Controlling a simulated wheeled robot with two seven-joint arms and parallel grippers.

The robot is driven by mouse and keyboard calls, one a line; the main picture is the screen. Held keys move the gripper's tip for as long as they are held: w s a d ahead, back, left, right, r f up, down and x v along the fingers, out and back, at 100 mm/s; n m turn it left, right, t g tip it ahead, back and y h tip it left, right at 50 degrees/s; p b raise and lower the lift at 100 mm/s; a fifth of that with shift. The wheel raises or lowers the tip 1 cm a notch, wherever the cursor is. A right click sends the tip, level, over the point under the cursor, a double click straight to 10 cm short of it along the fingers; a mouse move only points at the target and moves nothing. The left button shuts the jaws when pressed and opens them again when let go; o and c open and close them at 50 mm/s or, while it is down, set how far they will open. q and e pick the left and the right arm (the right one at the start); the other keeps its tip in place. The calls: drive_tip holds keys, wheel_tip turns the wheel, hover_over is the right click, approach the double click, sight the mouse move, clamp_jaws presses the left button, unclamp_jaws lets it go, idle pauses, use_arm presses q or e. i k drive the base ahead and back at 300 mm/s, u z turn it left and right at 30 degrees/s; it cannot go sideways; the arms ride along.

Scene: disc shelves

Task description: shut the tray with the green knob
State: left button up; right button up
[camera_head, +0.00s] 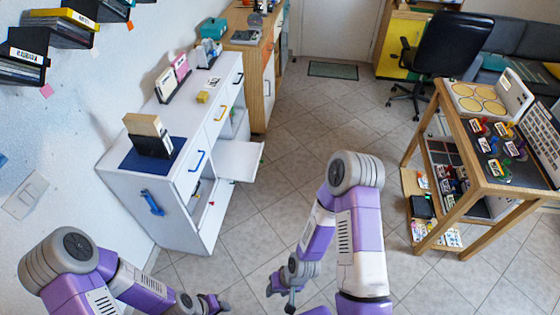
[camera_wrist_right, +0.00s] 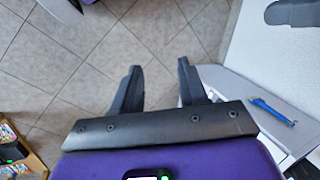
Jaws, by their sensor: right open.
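A white cabinet (camera_head: 175,205) with drawers and coloured handles stands at the left. A flat white panel, perhaps the tray (camera_head: 240,160), sticks out from its front into the room.
A wooden cart (camera_head: 445,220) with discs stands at the right. A black chair (camera_head: 440,55) is at the back. Tiled floor lies clear between.

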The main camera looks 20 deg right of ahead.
sight(233, 160)
drive_tip(key=z, duration=0.45)
drive_tip(key=i, duration=0.55)
drive_tip(key=u, duration=0.9)
drive_tip(key=k, duration=0.15)
drive_tip(key=z, duration=1.4)
drive_tip(key=i, duration=1.15)
drive_tip(key=u, duration=1.25)
drive_tip(key=i, duration=0.45)
drive_tip(key=u, duration=0.4)
